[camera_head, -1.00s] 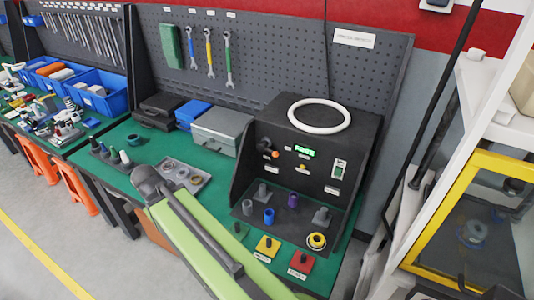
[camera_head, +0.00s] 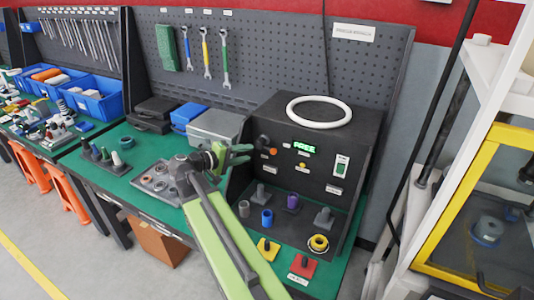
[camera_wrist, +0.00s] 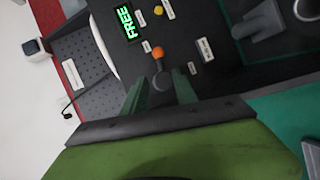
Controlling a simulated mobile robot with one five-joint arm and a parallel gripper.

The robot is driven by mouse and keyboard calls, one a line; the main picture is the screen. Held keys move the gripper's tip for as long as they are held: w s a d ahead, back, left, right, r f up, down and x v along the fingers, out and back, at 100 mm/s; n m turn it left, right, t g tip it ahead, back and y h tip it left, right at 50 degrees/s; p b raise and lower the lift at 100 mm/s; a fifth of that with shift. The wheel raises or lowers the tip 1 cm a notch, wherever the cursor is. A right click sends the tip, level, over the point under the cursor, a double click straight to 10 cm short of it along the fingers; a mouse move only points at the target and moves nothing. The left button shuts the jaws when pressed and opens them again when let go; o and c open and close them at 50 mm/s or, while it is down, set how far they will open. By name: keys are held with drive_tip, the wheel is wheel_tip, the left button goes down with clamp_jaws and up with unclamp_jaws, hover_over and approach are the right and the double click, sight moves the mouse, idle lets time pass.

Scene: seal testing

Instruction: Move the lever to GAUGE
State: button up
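The lever (camera_head: 272,151) has an orange knob and sits on the front panel of the black test box (camera_head: 318,160). It also shows in the wrist view, where its orange knob (camera_wrist: 158,53) and dark stem lie ahead of my fingertips. My gripper (camera_head: 248,153) is in front of the panel, just left of the lever. In the wrist view my gripper's two green fingers (camera_wrist: 158,90) are spread to either side of the lever's round dark base, and I see no clear contact. The green display (camera_head: 304,147) reads FREE.
A green switch (camera_head: 341,166) and a yellow button (camera_head: 302,166) share the panel. Below stand several pegs and rings, including a blue cup (camera_head: 267,217) and a yellow ring (camera_head: 318,243). A grey case (camera_head: 215,128) stands left of the box. A yellow-framed cabinet (camera_head: 440,220) is at right.

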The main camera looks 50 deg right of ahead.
sight(269, 150)
drive_tip(key=b+x, duration=0.2)
drive_tip(key=x, duration=0.9)
drive_tip(key=shift+d, duration=0.2)
clamp_jaws()
drive_tip(key=shift+f, duration=0.1)
drive_tip(key=shift+s+f, duration=0.1)
idle(0.5)
